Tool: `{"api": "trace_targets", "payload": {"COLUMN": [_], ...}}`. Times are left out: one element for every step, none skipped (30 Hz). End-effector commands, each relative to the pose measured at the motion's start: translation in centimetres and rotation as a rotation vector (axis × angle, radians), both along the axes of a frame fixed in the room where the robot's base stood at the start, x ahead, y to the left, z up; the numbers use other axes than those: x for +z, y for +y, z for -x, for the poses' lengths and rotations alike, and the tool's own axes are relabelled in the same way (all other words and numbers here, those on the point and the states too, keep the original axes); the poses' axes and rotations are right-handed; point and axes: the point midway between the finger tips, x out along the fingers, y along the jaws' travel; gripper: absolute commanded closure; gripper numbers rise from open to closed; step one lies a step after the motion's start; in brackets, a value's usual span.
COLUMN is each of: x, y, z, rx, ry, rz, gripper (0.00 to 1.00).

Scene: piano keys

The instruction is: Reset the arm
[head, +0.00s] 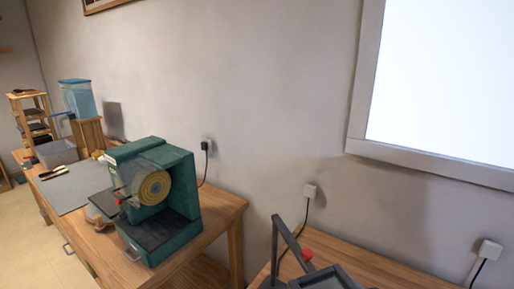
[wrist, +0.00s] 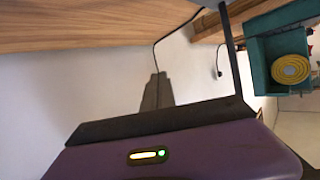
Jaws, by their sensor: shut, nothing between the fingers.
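No gripper fingers of mine can be made out in either view. A purple body with a small lit indicator fills the bottom of the wrist view, with a dark grey bar along its edge; I cannot tell what these belong to. A dark grey device with a slanted bar (head: 290,243) and a red knob (head: 307,254) shows at the bottom of the head view, partly cut off by the frame. No piano keys show.
A green machine (head: 180,168) with a yellow disc stands on the left wooden table; it also shows in the wrist view (wrist: 263,62). A plain wall (head: 270,100) stands behind.

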Motion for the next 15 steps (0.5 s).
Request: {"api": "trace_targets", "payload": {"x": [-0.7, -0.7, -0.7, -0.7, -0.7, -0.6, -0.6, -0.5, -0.3, -0.2, 0.0, 0.3, 0.5, 0.7, 1.1], "y": [0.3, 0.3, 0.3, 0.3, 0.3, 0.3, 0.4, 0.5, 0.5, 0.6, 0.7, 0.8, 0.9, 1.0, 1.2], "z": [1.8, 2.8, 4.2, 5.2, 6.3, 7.7, 8.9, 10.0, 11.6, 12.8, 14.0, 15.6, 16.8, 18.0, 19.6], "rx": [-0.041, -0.069, -0.1, -0.122, -0.145, -0.17, -0.187, -0.203, -0.223, -0.236, -0.247, -0.261, -0.27, -0.278, -0.285], "ry": [-0.025, -0.045, -0.069, -0.088, -0.106, -0.129, -0.145, -0.162, -0.182, -0.197, -0.211, -0.23, -0.242, -0.254, -0.271], "rz": [-0.017, -0.026, -0.037, -0.045, -0.051, -0.059, -0.066, -0.069, -0.076, -0.078, -0.082, -0.084, -0.086, -0.087, -0.088], "gripper": [1.0, 1.0, 1.0, 1.0, 1.0, 1.0, 1.0, 1.0, 1.0, 1.0, 1.0, 1.0, 1.0, 1.0, 1.0]}}
